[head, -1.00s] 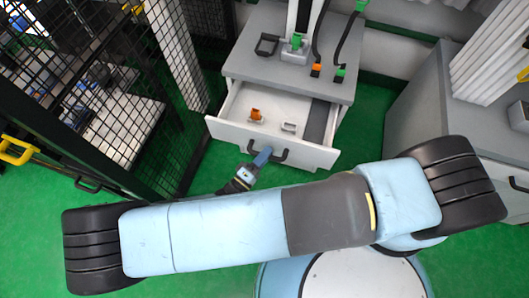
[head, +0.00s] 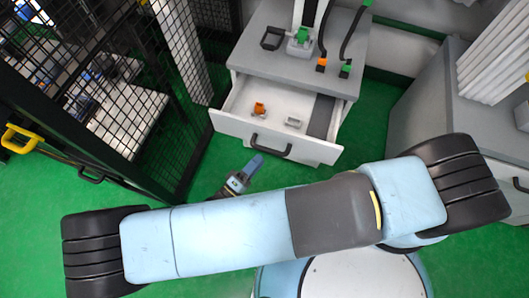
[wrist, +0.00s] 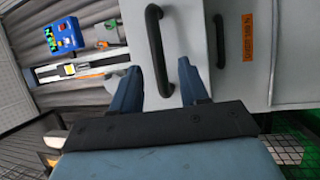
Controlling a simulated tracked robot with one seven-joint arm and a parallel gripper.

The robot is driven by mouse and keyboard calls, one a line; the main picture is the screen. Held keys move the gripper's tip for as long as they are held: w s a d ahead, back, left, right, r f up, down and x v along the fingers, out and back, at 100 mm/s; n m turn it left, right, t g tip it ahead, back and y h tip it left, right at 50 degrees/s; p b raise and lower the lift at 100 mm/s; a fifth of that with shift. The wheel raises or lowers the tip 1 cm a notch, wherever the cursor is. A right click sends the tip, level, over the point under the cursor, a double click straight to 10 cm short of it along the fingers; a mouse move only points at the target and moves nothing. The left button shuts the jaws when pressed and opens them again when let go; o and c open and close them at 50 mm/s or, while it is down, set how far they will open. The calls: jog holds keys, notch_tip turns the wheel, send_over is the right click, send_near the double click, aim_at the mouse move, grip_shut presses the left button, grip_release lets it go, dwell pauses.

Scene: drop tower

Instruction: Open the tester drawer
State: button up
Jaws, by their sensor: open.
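The tester drawer (head: 228,124) is pulled out from the grey cabinet, with its inside visible. Its black handle (head: 270,148) is on the white front, and a black handle (wrist: 156,50) also shows in the wrist view. My gripper (head: 255,163) is open and empty, in front of and below the handle, apart from it in the head view. In the wrist view, its two blue fingers (wrist: 160,88) are spread on either side of the handle's near end. Whether they touch it cannot be told.
An orange part (head: 259,108) and a small grey part (head: 293,123) lie in the drawer. The tester stand with cables is on the cabinet top (head: 305,70). A black mesh fence (head: 120,110) stands left. Another grey cabinet (head: 425,105) stands right. Green floor is clear between.

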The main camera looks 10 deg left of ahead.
jog(key=v, duration=0.7)
jog(key=shift+s, duration=0.25)
jog(key=shift+a+f, duration=0.1)
jog(key=shift+a, duration=0.05)
